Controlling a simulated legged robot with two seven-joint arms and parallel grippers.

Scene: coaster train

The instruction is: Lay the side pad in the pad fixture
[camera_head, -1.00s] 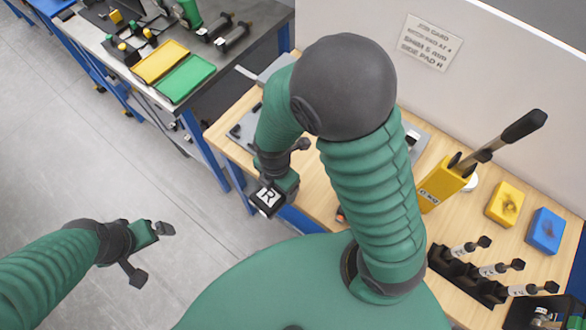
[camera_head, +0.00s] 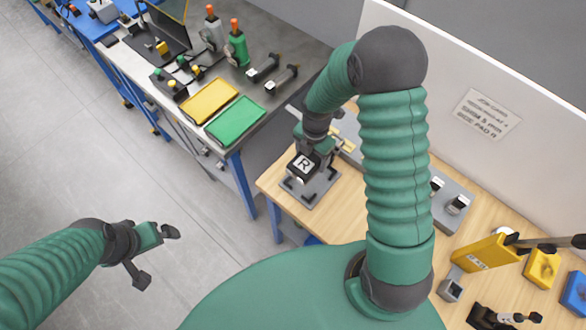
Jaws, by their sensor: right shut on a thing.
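The side pad (camera_head: 302,167) is a small dark block with a white square marked R on top. My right gripper (camera_head: 309,157) is shut on it. The pad is over the grey pad fixture (camera_head: 322,193), a flat plate with dark uprights at the left end of the wooden bench. The pad and gripper hide the fixture's middle, so I cannot tell whether the pad touches it. My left gripper (camera_head: 153,256) is open and empty over the floor at the left.
A job card (camera_head: 488,114) on the back panel names side pad R. A yellow gauge holder (camera_head: 484,253) and yellow and blue blocks stand at the bench's right. A grey bench with a yellow tray (camera_head: 209,100) and a green tray (camera_head: 235,121) is at the back left.

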